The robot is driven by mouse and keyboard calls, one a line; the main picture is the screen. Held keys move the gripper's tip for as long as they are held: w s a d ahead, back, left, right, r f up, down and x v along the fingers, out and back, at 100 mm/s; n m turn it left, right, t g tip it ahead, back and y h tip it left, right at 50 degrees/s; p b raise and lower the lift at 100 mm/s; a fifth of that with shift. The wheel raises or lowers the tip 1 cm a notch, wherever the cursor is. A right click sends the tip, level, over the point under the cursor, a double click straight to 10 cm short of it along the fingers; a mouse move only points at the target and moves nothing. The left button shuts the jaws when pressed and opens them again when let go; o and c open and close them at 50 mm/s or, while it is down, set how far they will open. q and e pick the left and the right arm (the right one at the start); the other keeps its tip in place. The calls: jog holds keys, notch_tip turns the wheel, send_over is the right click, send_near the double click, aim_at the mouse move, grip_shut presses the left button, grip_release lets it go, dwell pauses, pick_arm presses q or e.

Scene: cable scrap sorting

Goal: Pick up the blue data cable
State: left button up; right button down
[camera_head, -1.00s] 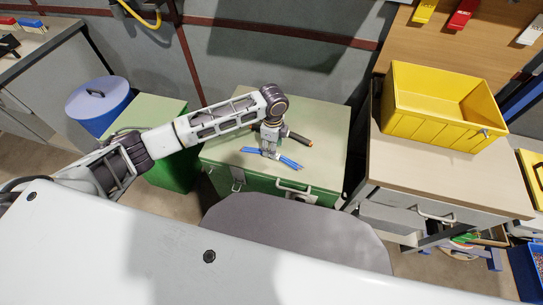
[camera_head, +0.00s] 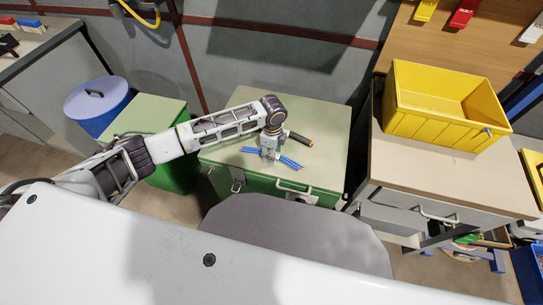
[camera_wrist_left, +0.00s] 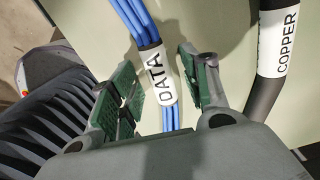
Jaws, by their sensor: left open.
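The blue data cable (camera_head: 291,163) is a bundle of blue strands lying on the green cabinet top (camera_head: 323,125). In the left wrist view the data cable (camera_wrist_left: 133,18) has a white label reading DATA. My left gripper (camera_head: 268,155) is over the cable and points down. In the left wrist view my left gripper (camera_wrist_left: 160,90) is open, with one green-padded finger on each side of the labelled part. Gaps show between the fingers and the cable. In the head view the gripper hides the cable's middle. My right gripper is not in view.
A dark cable (camera_head: 300,139) labelled COPPER in the left wrist view (camera_wrist_left: 275,60) lies close to the right of the gripper. A yellow bin (camera_head: 425,128) stands on the bench at right. A blue lidded drum (camera_head: 97,103) stands at left.

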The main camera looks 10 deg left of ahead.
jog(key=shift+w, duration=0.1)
pick_arm(q)
grip_shut()
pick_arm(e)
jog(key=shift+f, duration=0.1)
pick_arm(q)
jog(key=shift+r, duration=0.1)
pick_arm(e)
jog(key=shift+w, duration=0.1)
